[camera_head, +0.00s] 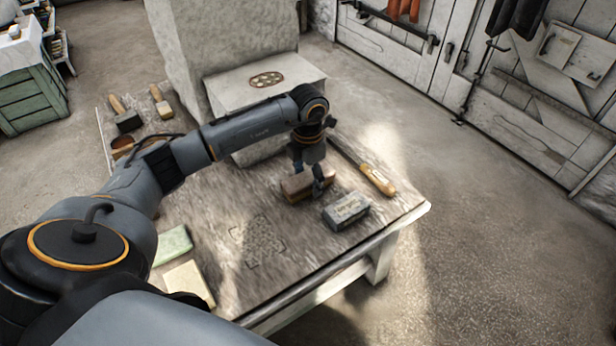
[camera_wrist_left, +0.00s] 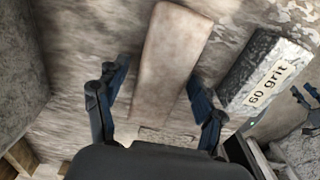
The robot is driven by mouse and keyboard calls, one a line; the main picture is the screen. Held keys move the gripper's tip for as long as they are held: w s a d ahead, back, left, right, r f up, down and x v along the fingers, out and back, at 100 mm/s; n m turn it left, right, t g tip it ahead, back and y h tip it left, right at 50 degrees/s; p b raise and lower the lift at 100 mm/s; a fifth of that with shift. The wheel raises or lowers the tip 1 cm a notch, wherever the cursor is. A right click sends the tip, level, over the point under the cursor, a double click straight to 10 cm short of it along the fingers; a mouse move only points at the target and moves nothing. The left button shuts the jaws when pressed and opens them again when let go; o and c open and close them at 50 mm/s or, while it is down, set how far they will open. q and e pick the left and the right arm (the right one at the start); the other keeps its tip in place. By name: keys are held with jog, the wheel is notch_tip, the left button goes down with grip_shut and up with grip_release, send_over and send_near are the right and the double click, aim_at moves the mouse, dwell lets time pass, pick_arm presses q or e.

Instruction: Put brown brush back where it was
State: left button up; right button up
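The brown brush (camera_head: 297,187) lies on the worktable as a plain brown block, next to a grey sanding block. My left gripper (camera_head: 311,180) reaches down over it from above. In the left wrist view, the brush (camera_wrist_left: 168,60) lies between the two spread fingers of my left gripper (camera_wrist_left: 155,98). A gap shows between the left finger and the brush; the right finger is close to its side, and I cannot tell if it touches. Dark jointed parts at the right edge of the wrist view look like my right gripper (camera_wrist_left: 309,108); its opening is unclear.
The grey block marked "60 grit" (camera_wrist_left: 265,72) sits close to the right finger; it also shows in the head view (camera_head: 346,211). A wooden-handled tool (camera_head: 375,178) lies behind. Green (camera_head: 172,244) and cream (camera_head: 188,284) pads lie in front.

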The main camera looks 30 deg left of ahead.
aim_at(308, 177)
pick_arm(q)
jog(key=shift+r, duration=0.3)
notch_tip(308, 177, up, 12)
jog(key=p, duration=0.1)
jog(key=shift+f+p, duration=0.15)
jog(key=shift+p, duration=0.15)
pick_arm(e)
jog(key=f, duration=0.1)
jog(key=s+f, duration=0.1)
jog(key=f, duration=0.1)
jog(key=s+f, duration=0.1)
jog(key=f, duration=0.1)
jog(key=shift+d+f, duration=0.1)
jog(key=shift+d, duration=0.05)
